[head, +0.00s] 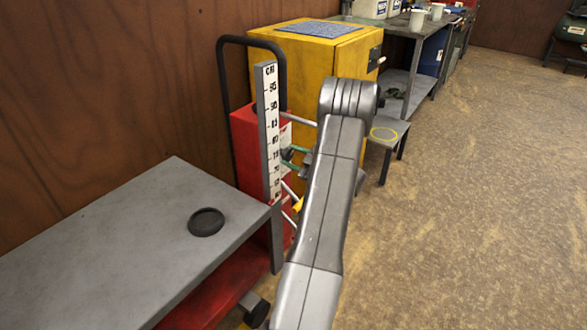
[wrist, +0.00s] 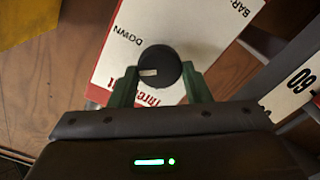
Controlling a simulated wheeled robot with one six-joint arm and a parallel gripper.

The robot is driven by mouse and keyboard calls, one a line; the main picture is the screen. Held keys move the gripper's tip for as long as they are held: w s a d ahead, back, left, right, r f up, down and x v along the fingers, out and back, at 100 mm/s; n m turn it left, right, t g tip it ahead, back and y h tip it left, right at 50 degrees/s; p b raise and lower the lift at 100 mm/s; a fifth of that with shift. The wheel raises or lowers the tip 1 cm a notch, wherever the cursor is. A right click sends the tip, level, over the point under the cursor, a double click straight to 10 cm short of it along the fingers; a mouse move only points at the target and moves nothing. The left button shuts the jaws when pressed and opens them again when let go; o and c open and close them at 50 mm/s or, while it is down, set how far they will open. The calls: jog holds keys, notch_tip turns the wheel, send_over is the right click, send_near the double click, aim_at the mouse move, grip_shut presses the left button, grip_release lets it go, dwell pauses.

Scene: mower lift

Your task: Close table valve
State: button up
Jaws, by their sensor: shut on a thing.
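The table valve is a round black knob (wrist: 160,66) with a small pale mark on its left side. It sits on a white label panel (wrist: 205,35) with red lettering, where "DOWN" reads to the knob's upper left. My gripper (wrist: 158,84) is shut on the knob, with one green finger on each side of it. In the head view my gripper (head: 292,156) is beside the red lift unit (head: 250,150), just right of the height scale. My arm and the scale hide part of the panel there.
The grey lift table (head: 110,235) with a black round pad (head: 206,222) is at the left. The upright numbered scale (head: 268,130) stands close to my gripper. A yellow cabinet (head: 305,60) and a small stool (head: 390,133) are behind. The floor at the right is clear.

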jog(key=n+b, duration=0.3)
jog(key=b, duration=0.1)
jog(key=f+n+b, duration=0.1)
jog(key=n+b, duration=0.2)
jog(key=b, duration=0.2)
jog(key=shift+s+n, duration=0.1)
jog(key=shift+n, duration=0.2)
jog(key=n+b, duration=0.4)
jog(key=shift+r, duration=0.2)
jog(key=shift+a+b, duration=0.1)
jog(key=shift+b, duration=0.2)
jog(key=o, duration=0.9)
jog(key=shift+o, duration=0.2)
jog(key=shift+r, duration=0.1)
jog(key=p+v, duration=0.3)
jog(key=v, duration=1.1)
jog(key=shift+p, duration=0.4)
jog(key=shift+a, duration=0.1)
jog(key=b+x, duration=0.4)
jog(key=x, duration=0.9)
jog(key=shift+w+a, duration=0.3)
